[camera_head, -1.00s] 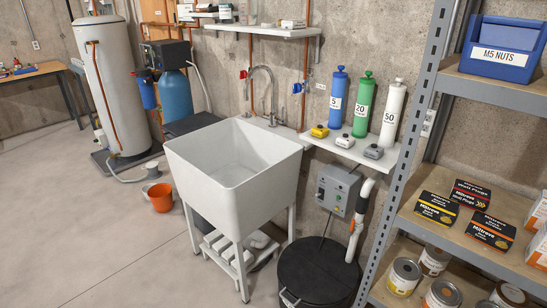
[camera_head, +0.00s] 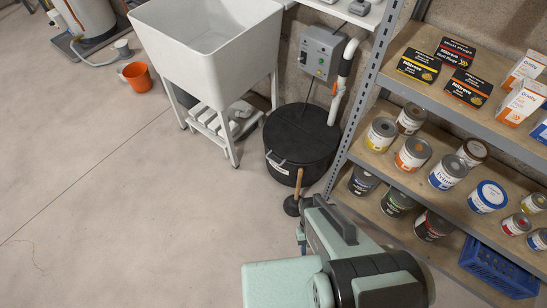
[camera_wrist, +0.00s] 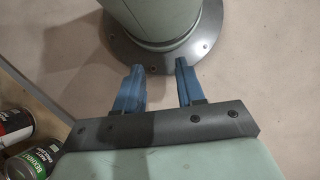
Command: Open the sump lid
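The sump lid (camera_head: 304,133) is a round black cover on a black basin, in the head view between the white sink and the shelf rack. It lies flat and looks closed. The fingers point toward my own base, over the floor. The sump is not in the wrist view.
A plunger (camera_head: 294,195) with a wooden handle stands on the floor just in front of the sump. The shelf rack (camera_head: 367,84) with cans and boxes is close on the right. A grey control box (camera_head: 322,53) hangs above. The floor (camera_head: 120,215) at left is clear.

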